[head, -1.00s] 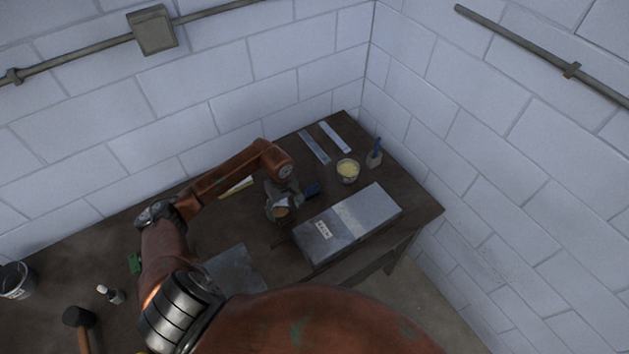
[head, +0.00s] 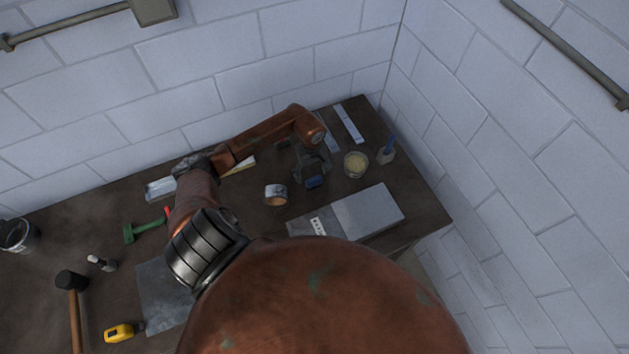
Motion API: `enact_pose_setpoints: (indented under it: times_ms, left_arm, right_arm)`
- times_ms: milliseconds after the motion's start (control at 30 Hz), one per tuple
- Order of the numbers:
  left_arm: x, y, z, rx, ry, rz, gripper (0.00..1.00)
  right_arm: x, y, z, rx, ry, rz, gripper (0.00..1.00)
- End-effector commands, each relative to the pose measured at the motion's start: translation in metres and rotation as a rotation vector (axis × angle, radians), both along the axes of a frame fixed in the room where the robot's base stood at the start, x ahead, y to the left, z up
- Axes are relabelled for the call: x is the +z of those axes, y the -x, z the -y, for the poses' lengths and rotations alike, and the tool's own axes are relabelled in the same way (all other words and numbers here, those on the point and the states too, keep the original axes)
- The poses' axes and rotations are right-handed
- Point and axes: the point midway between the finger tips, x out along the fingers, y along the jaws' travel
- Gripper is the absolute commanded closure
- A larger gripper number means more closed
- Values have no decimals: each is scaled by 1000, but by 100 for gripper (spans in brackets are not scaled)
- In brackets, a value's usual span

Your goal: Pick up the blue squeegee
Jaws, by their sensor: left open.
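The blue squeegee (head: 315,182) is a small dark blue piece on the dark table, close to the grey metal box. My left gripper (head: 313,173) points down right over it, with its open fingers at or around it. Part of the squeegee is hidden by the gripper, and I cannot tell whether the fingers touch it. My right gripper is not in view.
A tape roll (head: 275,194) stands left of the gripper. A cup of yellowish paste (head: 355,164) and a blue-handled brush (head: 387,150) are to the right. The grey box (head: 368,212) lies in front, flat metal strips (head: 348,124) behind. White block walls close the back and right.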

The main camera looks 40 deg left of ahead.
Motion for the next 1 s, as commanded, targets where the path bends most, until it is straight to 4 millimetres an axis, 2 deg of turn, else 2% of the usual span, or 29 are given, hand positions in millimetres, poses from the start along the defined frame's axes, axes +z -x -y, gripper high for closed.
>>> enact_pose_setpoints:
  times_ms: [67,167,300,400,467,633,1000]
  left_arm:
    - [-8,1,5,3,5,-4,33]
    - [-20,0,9,3,6,-3,33]
    - [-38,-1,7,1,3,-1,33]
    - [-43,-1,7,-1,2,-1,33]
    - [-44,-2,7,-2,1,0,33]
    - [-44,-2,8,-3,0,0,35]
    - [-44,-2,8,-4,1,0,60]
  right_arm:
    - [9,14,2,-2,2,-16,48]
    - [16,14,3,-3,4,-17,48]
    - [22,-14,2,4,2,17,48]
    - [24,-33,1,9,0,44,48]
    - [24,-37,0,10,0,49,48]
    - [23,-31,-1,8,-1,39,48]
    - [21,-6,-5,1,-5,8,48]
